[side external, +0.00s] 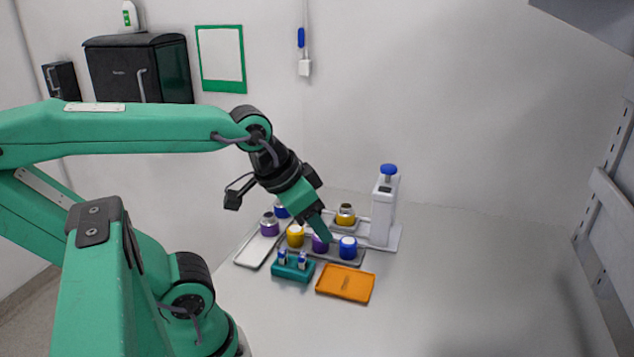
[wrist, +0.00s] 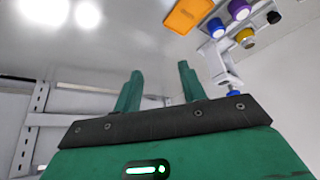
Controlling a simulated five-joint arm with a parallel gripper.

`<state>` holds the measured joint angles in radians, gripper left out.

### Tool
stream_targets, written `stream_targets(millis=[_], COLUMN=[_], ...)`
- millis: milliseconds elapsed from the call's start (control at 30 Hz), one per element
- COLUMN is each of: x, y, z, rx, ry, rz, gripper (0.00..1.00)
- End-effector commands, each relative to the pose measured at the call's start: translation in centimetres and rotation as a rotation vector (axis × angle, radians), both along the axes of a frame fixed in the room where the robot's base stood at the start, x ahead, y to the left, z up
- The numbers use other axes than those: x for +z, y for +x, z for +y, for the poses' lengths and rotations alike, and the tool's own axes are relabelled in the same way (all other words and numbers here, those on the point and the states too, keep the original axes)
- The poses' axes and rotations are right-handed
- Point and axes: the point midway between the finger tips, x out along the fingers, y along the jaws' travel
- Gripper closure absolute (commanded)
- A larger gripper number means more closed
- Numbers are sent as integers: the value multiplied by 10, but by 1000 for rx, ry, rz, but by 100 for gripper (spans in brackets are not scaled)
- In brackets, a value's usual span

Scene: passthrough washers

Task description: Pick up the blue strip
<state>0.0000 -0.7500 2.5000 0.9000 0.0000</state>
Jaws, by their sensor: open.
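No flat blue strip stands out clearly in either view. A teal block (side external: 293,271) on the table in the side view holds two small upright blue-and-white pieces, one at left (side external: 282,257) and one at right (side external: 302,260). They are too small to tell whether either is the strip. My gripper (side external: 321,232) points down over the row of cups, above and to the right of the teal block and apart from it. In the wrist view my gripper (wrist: 160,83) has its two green fingers spread with nothing between them. The teal block does not show there.
An orange tray (side external: 345,284) lies right of the teal block. Behind are yellow (side external: 296,235), purple (side external: 320,244) and blue (side external: 348,247) cups on a grey tray (side external: 358,263). A white dispenser (side external: 384,210) stands behind. A pale tray (side external: 252,253) lies left. The right table is clear.

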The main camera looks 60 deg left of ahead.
Motion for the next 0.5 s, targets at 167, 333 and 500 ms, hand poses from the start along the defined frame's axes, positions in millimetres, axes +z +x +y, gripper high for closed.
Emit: stream_targets(millis=[167,333,500], x=[0,0,-4], y=[0,1,6], z=[0,1,7], rx=[0,5,42], ry=[0,-1,-7], rz=[0,3,27], gripper=[60,60,60])
